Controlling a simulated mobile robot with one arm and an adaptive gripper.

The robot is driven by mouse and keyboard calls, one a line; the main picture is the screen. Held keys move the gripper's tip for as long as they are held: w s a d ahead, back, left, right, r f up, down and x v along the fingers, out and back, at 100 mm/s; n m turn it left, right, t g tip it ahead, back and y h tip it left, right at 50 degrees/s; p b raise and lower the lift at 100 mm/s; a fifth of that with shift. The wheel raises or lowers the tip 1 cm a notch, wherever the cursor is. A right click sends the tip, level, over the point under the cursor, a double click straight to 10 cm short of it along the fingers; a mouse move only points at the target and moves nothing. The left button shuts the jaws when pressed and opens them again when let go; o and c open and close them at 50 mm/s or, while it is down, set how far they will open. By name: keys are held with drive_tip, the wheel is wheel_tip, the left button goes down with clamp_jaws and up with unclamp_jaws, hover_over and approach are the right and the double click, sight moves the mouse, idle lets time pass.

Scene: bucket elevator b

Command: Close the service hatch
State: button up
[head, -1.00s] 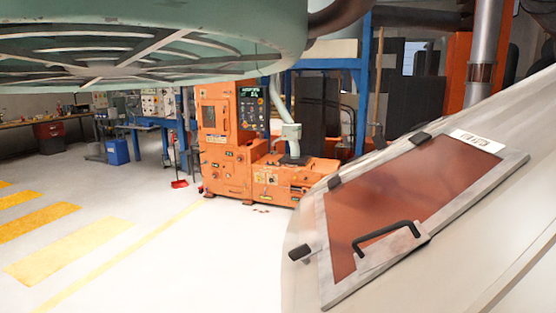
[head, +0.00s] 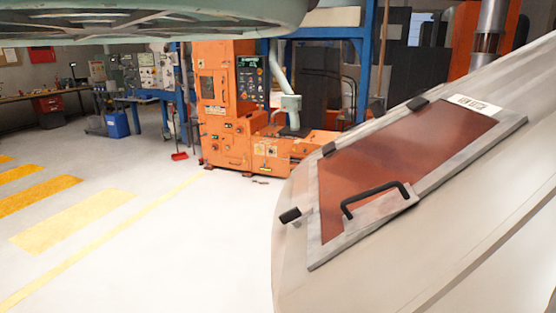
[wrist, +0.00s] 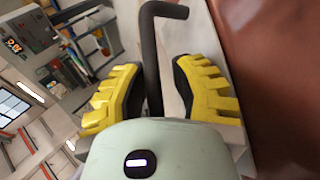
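The service hatch (head: 384,172) has a red-brown panel in a grey frame and lies on a sloped pale casing at the right of the head view. I cannot tell whether it is flush with the casing. Its black handle (head: 376,196) is at the lower front of the panel. My gripper does not show in the head view. In the wrist view my gripper (wrist: 158,95) has its yellow-padded fingers apart, one on each side of a black handle bar (wrist: 150,55). A gap shows between the bar and the right finger. A red-brown panel (wrist: 275,75) fills the right side.
A pale green round grille (head: 130,22) hangs over the top left of the head view. An orange machine (head: 228,110) stands behind, with a blue frame (head: 363,70) beside it. The floor at the left is clear, with yellow stripes (head: 70,218).

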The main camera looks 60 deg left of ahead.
drive_tip(key=shift+o, duration=1.1)
drive_tip(key=shift+w, duration=0.1)
drive_tip(key=shift+w+a, duration=0.1)
drive_tip(key=v, duration=1.2)
